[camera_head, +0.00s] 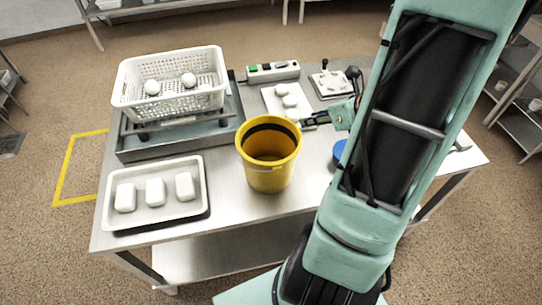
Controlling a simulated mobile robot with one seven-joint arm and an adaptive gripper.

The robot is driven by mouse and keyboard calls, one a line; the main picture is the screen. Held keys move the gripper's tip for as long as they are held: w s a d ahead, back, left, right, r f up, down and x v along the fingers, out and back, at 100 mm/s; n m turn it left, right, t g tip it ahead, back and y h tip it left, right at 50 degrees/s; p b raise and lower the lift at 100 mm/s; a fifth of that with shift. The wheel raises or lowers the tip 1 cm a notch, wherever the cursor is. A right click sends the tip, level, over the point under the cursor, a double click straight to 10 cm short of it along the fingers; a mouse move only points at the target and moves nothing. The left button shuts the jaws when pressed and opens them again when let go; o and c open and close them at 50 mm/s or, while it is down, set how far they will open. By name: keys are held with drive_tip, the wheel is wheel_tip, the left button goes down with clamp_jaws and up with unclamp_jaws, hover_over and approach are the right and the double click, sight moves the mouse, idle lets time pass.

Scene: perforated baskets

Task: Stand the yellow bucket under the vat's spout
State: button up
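The yellow bucket (268,170) is upright with its open top facing up, at the middle of the steel table. Its inside looks empty, with a dark band below the far rim. My gripper (304,123) comes in from the right, with its tips at the right side of the bucket's rim. The tips are small and partly hidden, so I cannot tell whether they hold the rim. I cannot make out a vat or a spout; my arm covers much of the table's right side.
A white perforated basket (172,101) holding white lumps stands over a grey tray (130,152). A white tray (140,215) with three white blocks is front left. A button box (272,72), a white board (270,97) and a blue round thing (339,151) are nearby.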

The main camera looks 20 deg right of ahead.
sight(295, 126)
drive_tip(key=x, duration=0.8)
drive_tip(key=shift+s+a+f+b, duration=0.15)
drive_tip(key=shift+a+f+b, duration=0.2)
drive_tip(key=shift+f, duration=0.2)
drive_tip(key=shift+w+a+f, duration=0.1)
drive_tip(key=shift+w+f, duration=0.25)
drive_tip(key=shift+w, duration=0.05)
drive_tip(key=shift+c, duration=0.5)
clamp_jaws()
